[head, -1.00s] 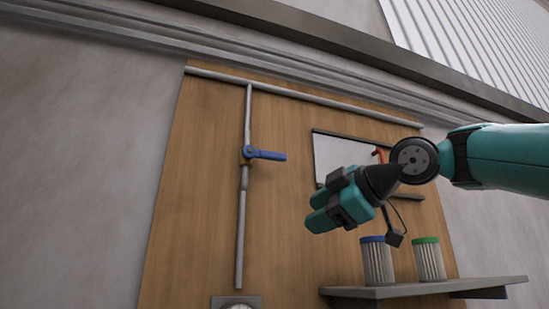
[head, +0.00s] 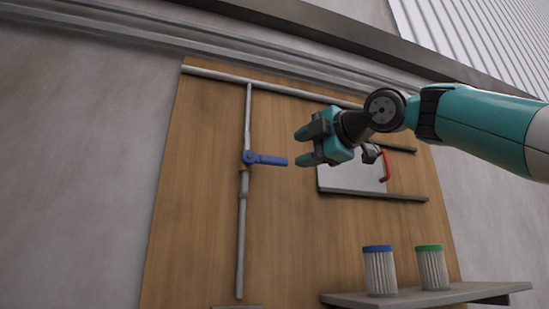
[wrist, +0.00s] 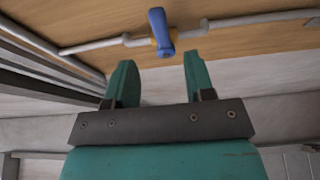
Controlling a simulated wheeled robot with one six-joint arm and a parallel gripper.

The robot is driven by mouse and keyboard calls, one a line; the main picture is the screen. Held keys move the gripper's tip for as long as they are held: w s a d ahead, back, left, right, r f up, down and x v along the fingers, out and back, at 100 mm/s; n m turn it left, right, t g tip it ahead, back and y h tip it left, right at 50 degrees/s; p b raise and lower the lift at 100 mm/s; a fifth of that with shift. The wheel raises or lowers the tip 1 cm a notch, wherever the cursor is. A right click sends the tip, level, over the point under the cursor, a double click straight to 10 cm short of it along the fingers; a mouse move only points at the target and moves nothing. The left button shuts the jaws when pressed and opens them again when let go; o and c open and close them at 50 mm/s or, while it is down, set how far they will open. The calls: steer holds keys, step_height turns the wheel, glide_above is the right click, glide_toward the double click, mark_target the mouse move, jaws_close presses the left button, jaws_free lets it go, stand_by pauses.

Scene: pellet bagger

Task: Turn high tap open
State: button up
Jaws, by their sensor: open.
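The high tap has a blue lever handle (head: 270,160) on a vertical grey pipe (head: 241,235) fixed to a wooden panel. In the head view the lever points right, square to the pipe. My gripper (head: 298,147) is open and empty, just right of the lever's free end, with its fingers pointing left toward it. In the wrist view the blue lever (wrist: 160,32) stands ahead of the gap between the two teal fingers (wrist: 155,75). The fingers do not appear to touch it. The brass-coloured tap body is partly hidden behind the lever.
A horizontal pipe (head: 280,88) runs along the panel's top. A white panel with a red handle (head: 386,167) sits behind my gripper. Two ribbed filters, one blue-topped (head: 380,272) and one green-topped (head: 432,269), stand on a shelf (head: 440,294) below. The panel left of the pipe is clear.

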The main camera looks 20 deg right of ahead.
mark_target(278, 160)
steer(key=p+x, duration=0.3)
steer(key=x, duration=0.5)
steer(key=shift+a+r, duration=0.1)
steer(key=shift+r, duration=0.05)
steer(key=shift+w+a+p, duration=0.2)
steer(key=shift+w+p, duration=0.2)
steer(key=shift+w, duration=0.2)
jaws_close()
